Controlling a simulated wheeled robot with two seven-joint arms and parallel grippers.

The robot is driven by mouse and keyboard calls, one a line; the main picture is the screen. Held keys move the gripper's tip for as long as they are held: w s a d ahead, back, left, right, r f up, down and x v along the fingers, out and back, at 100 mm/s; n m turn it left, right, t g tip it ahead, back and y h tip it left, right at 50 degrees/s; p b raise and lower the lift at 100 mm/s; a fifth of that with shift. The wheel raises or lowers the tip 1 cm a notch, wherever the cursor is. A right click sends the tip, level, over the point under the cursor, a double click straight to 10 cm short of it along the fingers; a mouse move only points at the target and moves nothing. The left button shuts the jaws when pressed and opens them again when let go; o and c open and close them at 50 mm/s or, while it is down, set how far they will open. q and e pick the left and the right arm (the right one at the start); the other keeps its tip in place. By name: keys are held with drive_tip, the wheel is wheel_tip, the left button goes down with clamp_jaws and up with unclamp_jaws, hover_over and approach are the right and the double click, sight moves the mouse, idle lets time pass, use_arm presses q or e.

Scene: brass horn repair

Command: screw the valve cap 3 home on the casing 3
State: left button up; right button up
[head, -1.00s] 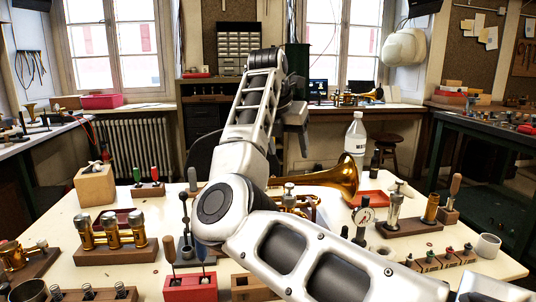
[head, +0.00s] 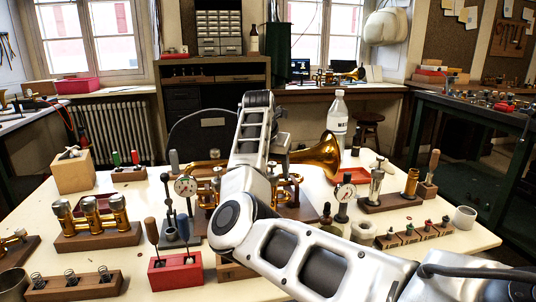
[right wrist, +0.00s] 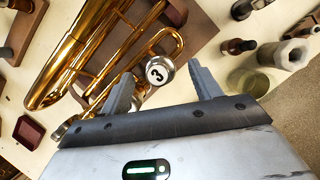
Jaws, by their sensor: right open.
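The brass horn (head: 318,156) lies at the middle of the bench, partly hidden behind my right arm. It also shows in the right wrist view (right wrist: 72,55). The valve cap 3 (right wrist: 158,71), a round silvery cap marked 3, shows in the right wrist view at the horn's valves. The casing 3 under it is mostly hidden, and I cannot tell how far the cap is seated. My right gripper (right wrist: 161,70) is open, with a finger on either side of the cap in the picture and no clear contact. In the head view it (head: 277,152) is above the horn. My left gripper is not in view.
A red block with tools (head: 175,270) and a valve stand (head: 97,240) stand left. The bench's front right corner (head: 470,240) is clear.

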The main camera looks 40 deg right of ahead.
drive_tip(key=shift+w+d+f, duration=0.1)
drive_tip(key=shift+d+f, duration=0.1)
drive_tip(key=shift+f, duration=0.4)
drive_tip(key=c, duration=1.2)
drive_tip(key=shift+o, duration=0.2)
drive_tip(key=shift+a+r+m+p, duration=0.15)
drive_tip(key=shift+m+p, duration=0.2)
drive_tip(key=shift+m, duration=0.25)
drive_tip(key=m+g, duration=0.1)
drive_tip(key=m, duration=0.1)
drive_tip(key=shift+w+m+h+p, duration=0.1)
drive_tip(key=shift+m+h+p, duration=0.2)
drive_tip(key=shift+p, duration=0.05)
drive_tip(key=shift+m+g, duration=0.4)
drive_tip(key=shift+m, duration=0.3)
drive_tip(key=shift+w+m+g+p, duration=0.1)
drive_tip(key=shift+m+g+p, duration=0.4)
drive_tip(key=shift+m, duration=0.6)
drive_tip(key=shift+m+g, duration=0.5)
drive_tip(key=shift+m, duration=0.9)
